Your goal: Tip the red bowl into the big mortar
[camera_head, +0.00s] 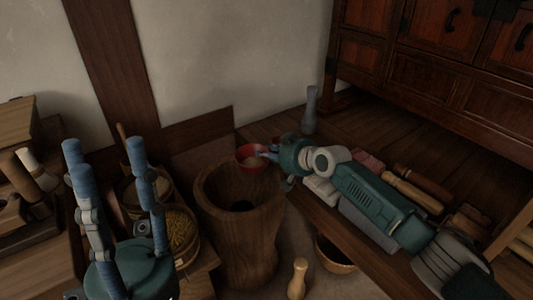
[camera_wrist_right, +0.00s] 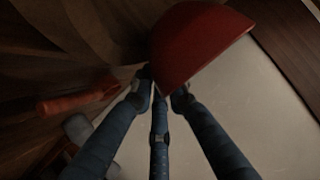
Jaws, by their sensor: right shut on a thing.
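The red bowl (camera_head: 243,151) is held over the back right part of the big mortar's rim and looks roughly level. Something pale brown shows inside it. My right gripper (camera_head: 270,155) is shut on the bowl's near right side. In the right wrist view the bowl (camera_wrist_right: 195,45) sits between the fingertips (camera_wrist_right: 160,92), and its inside is hidden. The big mortar (camera_head: 241,240) is a tall wooden vessel standing upright, with a dark hollow. My left gripper (camera_head: 105,150) is open and empty, fingers up, left of the mortar.
A tub of yellowish grain (camera_head: 183,232) stands between my left gripper and the mortar. A wooden pestle (camera_head: 298,279) and a brown bowl (camera_head: 335,258) are right of the mortar. A grey bottle-shaped object (camera_head: 310,112) stands behind. A cabinet (camera_head: 440,70) fills the back right.

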